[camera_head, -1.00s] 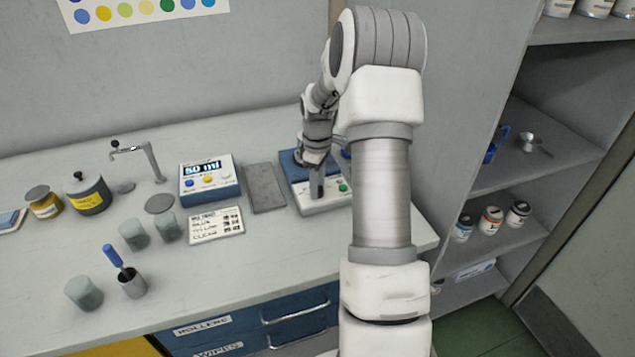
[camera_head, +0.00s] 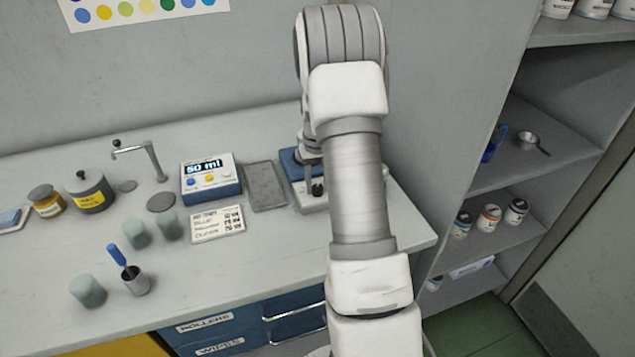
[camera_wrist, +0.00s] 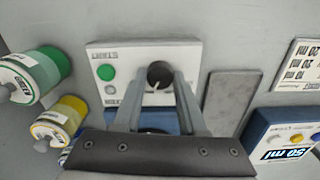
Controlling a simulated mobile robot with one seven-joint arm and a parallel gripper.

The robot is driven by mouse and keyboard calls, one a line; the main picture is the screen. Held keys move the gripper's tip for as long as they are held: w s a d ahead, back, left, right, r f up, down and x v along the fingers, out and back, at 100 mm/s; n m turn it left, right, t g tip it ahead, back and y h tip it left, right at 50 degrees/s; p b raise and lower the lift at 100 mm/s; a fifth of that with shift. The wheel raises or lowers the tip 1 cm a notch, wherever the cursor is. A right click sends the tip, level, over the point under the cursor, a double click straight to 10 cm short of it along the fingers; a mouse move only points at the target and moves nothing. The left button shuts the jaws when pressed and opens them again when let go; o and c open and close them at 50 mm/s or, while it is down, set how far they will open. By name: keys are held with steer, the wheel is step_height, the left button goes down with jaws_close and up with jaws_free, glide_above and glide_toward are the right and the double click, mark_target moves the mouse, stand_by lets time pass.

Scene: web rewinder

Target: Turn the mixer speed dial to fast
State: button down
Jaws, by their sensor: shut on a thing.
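The mixer (camera_head: 313,203) stands at the right end of the bench, mostly hidden behind my arm in the head view. In the wrist view its white front panel (camera_wrist: 195,55) shows a green start button (camera_wrist: 106,73) and a dark round speed dial (camera_wrist: 159,72). My gripper (camera_wrist: 158,80) reaches over the panel with its two fingertips closed on either side of the dial. The dial's pointer and any speed marks around it are too small or hidden to read.
A grey plate (camera_head: 266,186) and a blue dispenser (camera_head: 211,181) reading 50 ml stand left of the mixer. A printed card (camera_head: 217,223) lies in front.

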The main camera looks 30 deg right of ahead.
steer(key=m, duration=0.3)
steer(key=shift+r+m+p, duration=0.1)
steer(key=shift+m+p, duration=0.5)
steer(key=shift+m, duration=1.7)
steer(key=shift+c, duration=2.3)
jaws_free()
step_height(320, 180, up, 17)
steer(key=p, duration=0.2)
steer(key=shift+r, duration=0.15)
